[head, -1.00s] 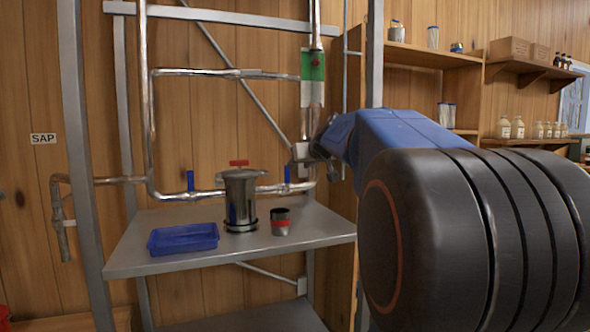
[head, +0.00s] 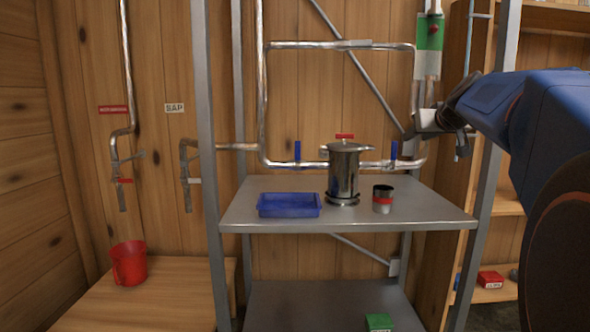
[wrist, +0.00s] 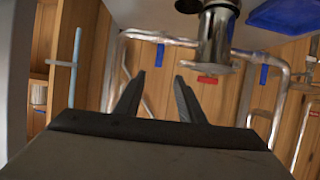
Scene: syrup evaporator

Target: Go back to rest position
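My gripper (wrist: 157,98) shows in the wrist view with its two dark fingers apart and nothing between them. In the head view my gripper (head: 462,140) is at the right, by the right post of the metal rack, to the right of the steel pot. My blue and dark arm reaches in from the right edge. The fingers are too small to judge in the head view. The steel pot (head: 344,172) with a red knob stands on the rack shelf, apart from my gripper. It also shows in the wrist view (wrist: 215,38).
The metal shelf (head: 245,214) also holds a blue tray (head: 290,205) and a dark cup with a red band (head: 383,199). Pipes with blue valve handles run behind. A red bucket (head: 129,263) stands on a wooden bench at left. A green box (head: 378,322) lies below.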

